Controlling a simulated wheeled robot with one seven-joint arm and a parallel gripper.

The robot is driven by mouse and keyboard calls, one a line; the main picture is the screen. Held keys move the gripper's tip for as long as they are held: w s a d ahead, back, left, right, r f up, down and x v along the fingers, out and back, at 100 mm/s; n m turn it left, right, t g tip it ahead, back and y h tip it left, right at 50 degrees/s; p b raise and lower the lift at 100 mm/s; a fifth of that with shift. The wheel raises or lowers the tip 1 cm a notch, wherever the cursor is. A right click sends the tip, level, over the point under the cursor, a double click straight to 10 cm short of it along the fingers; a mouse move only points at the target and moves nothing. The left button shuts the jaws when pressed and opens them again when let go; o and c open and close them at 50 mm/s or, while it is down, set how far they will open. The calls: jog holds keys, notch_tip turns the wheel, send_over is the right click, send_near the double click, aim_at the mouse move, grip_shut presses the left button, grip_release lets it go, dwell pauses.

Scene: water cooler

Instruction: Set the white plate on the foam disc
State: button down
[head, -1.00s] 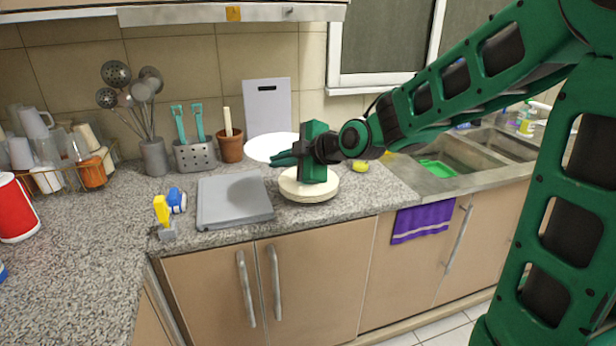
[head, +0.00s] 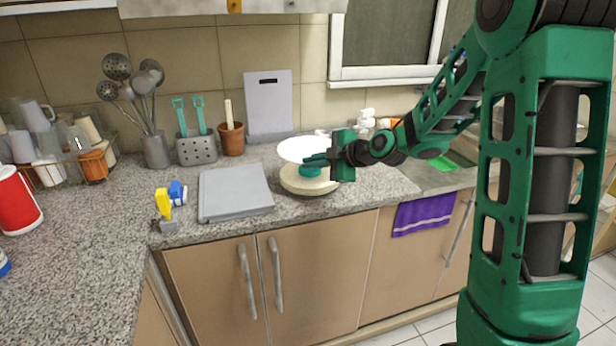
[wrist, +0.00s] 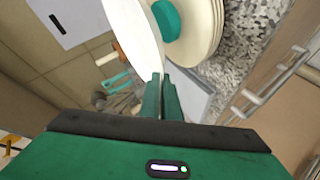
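My gripper (head: 312,160) is shut on the rim of the white plate (head: 298,148), with its two green fingers (wrist: 162,97) close together at the plate's edge in the wrist view. The plate (wrist: 140,32) is held in the air, above and slightly behind the foam disc, with a gap between them. The cream foam disc (head: 302,187) lies flat on the counter below my gripper. A teal round piece (head: 309,171) stands at the middle of the disc and also shows in the wrist view (wrist: 166,20).
A grey slab (head: 235,192) lies on the counter left of the disc. A terracotta pot (head: 231,139), a utensil holder (head: 196,149) and an upright grey board (head: 269,103) stand behind. The sink is on the right. The counter's front edge is close to the disc.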

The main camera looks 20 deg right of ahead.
jog(key=shift+f, duration=1.95)
jog(key=c, duration=2)
grip_release()
jog(key=shift+f, duration=0.1)
